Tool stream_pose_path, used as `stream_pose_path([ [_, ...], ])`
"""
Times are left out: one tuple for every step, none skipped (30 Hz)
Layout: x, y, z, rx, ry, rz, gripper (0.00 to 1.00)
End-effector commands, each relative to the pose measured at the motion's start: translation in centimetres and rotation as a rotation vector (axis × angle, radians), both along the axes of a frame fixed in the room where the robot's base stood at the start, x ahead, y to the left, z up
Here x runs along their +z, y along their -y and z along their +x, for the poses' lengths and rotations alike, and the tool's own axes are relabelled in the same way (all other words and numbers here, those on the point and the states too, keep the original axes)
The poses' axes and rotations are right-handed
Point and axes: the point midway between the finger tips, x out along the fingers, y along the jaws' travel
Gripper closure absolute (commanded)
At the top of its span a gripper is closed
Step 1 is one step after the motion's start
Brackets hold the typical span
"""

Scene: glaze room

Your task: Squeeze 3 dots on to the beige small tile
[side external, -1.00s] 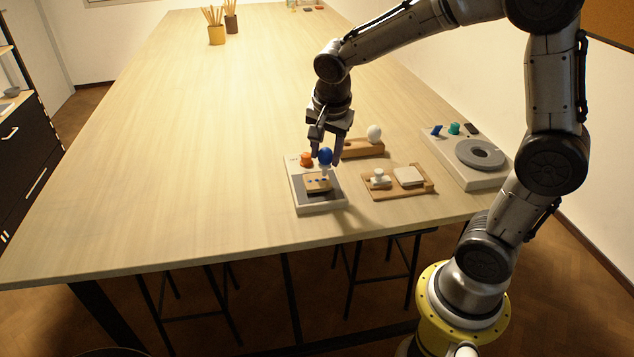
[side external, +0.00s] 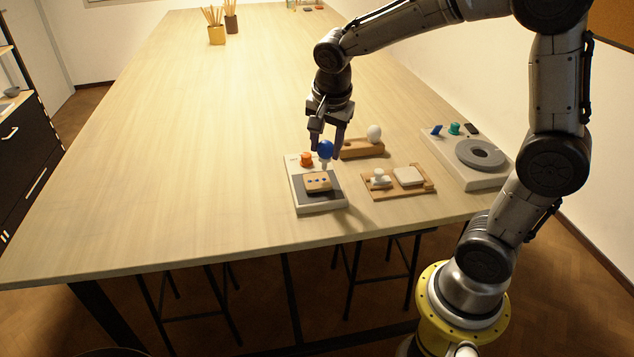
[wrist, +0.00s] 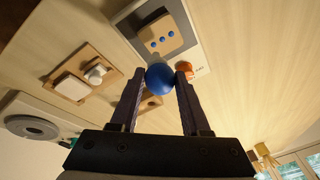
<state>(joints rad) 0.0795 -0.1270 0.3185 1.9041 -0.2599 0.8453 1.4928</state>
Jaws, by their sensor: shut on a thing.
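The beige small tile (side external: 317,181) lies on the dark plate of a pale grey device (side external: 321,209). My gripper (side external: 328,152) is shut on a blue squeeze bulb (side external: 325,148) with a pale nozzle pointing down. The bulb is held above the device, behind the tile and apart from it.
An orange knob (side external: 306,159) stands on the device, close to my gripper. A wooden stand (side external: 362,149) holds a white bulb (side external: 374,133). A wooden board (side external: 398,193) carries a white tile and a white knobbed piece. A turntable unit (side external: 480,155) stands at right. The table's left is clear.

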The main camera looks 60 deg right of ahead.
Motion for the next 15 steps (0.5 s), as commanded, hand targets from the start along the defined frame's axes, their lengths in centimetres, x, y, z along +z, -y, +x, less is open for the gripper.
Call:
stream_pose_path([
  [0.5, 0.0, 0.0, -0.001, 0.002, -0.001, 0.69],
  [0.7, 0.0, 0.0, -0.001, 0.002, -0.001, 0.69],
  [1.1, 0.0, 0.1, 0.000, 0.003, 0.000, 0.69],
  [1.3, 0.0, 0.1, 0.000, 0.003, 0.000, 0.69],
  [1.6, 0.0, 0.0, -0.001, 0.002, -0.001, 0.69],
  [1.9, 0.0, 0.0, 0.000, 0.003, 0.000, 0.69],
  [2.1, 0.0, 0.0, 0.000, 0.003, 0.000, 0.69],
  [2.4, 0.0, 0.0, 0.000, 0.003, 0.000, 0.69],
  [2.7, 0.0, 0.0, 0.000, 0.003, 0.001, 0.69],
  [3.0, 0.0, 0.1, 0.000, 0.003, 0.001, 0.69],
  [3.2, 0.0, 0.1, 0.000, 0.003, 0.001, 0.69],
  [3.5, 0.0, 0.0, 0.000, 0.002, 0.000, 0.69],
  [3.7, 0.0, 0.0, 0.000, 0.002, 0.000, 0.69],
  [3.9, 0.0, 0.0, -0.001, 0.002, 0.001, 0.69],
  [4.1, 0.0, 0.0, -0.001, 0.002, 0.001, 0.69],
])
